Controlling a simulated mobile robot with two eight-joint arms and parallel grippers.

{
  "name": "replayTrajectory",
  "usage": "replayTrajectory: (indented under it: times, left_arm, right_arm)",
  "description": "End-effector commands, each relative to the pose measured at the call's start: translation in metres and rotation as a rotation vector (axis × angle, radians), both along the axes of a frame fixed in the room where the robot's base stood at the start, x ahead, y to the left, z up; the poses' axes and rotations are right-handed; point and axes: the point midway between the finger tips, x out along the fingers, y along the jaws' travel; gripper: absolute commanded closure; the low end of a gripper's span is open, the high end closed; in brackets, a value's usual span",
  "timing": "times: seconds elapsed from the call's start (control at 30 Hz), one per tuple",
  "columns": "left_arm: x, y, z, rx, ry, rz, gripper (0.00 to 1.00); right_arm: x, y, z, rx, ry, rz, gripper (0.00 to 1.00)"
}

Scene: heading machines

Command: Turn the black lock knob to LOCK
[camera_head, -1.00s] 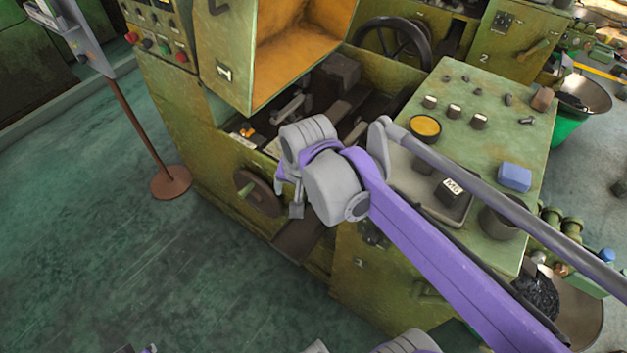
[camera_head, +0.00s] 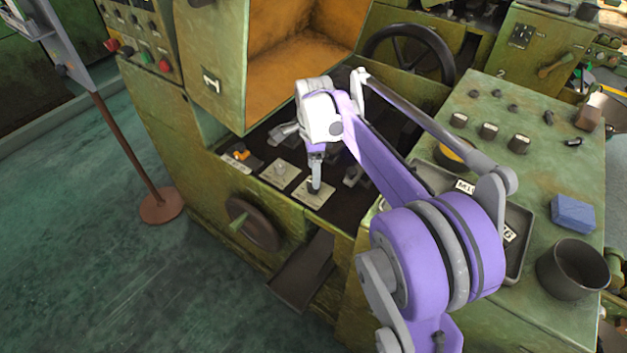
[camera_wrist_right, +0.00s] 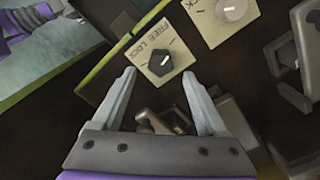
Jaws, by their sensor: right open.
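The black lock knob (camera_wrist_right: 163,64) stands on a cream plate (camera_wrist_right: 153,45) lettered FREE and LOCK in the right wrist view. It has a short white mark on top; I cannot tell which word it points at. My right gripper (camera_wrist_right: 158,76) is open, with one finger to either side of the knob in the picture. No contact is visible. In the head view the right gripper (camera_head: 316,172) points down over the knob's plate (camera_head: 303,194) and partly hides the knob. My left gripper is not in view.
A plate with a grey knob (camera_head: 280,170) and a plate with an orange knob (camera_head: 240,153) lie left of the lock plate. A handwheel (camera_head: 254,222) is on the machine's front. An orange-lined hood (camera_head: 290,75) stands behind. Metal levers (camera_wrist_right: 165,122) lie close to the gripper.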

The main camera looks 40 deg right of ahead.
Motion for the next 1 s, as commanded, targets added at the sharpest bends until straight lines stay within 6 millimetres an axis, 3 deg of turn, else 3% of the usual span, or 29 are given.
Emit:
replayTrajectory:
  times: [0.1,0.23,0.6,1.0]
  left_arm:
    - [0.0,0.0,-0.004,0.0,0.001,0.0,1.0]
    - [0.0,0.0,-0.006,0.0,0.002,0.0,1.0]
    - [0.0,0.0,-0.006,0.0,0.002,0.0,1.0]
    - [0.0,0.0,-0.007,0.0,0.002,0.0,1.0]
  right_arm:
    - [0.0,0.0,-0.021,0.0,0.0,0.001,0.24]
    - [0.0,0.0,-0.033,0.0,-0.001,0.001,0.24]
    - [0.0,0.0,-0.039,0.0,-0.001,0.002,0.24]
    - [0.0,0.0,-0.039,0.0,-0.001,0.002,0.94]
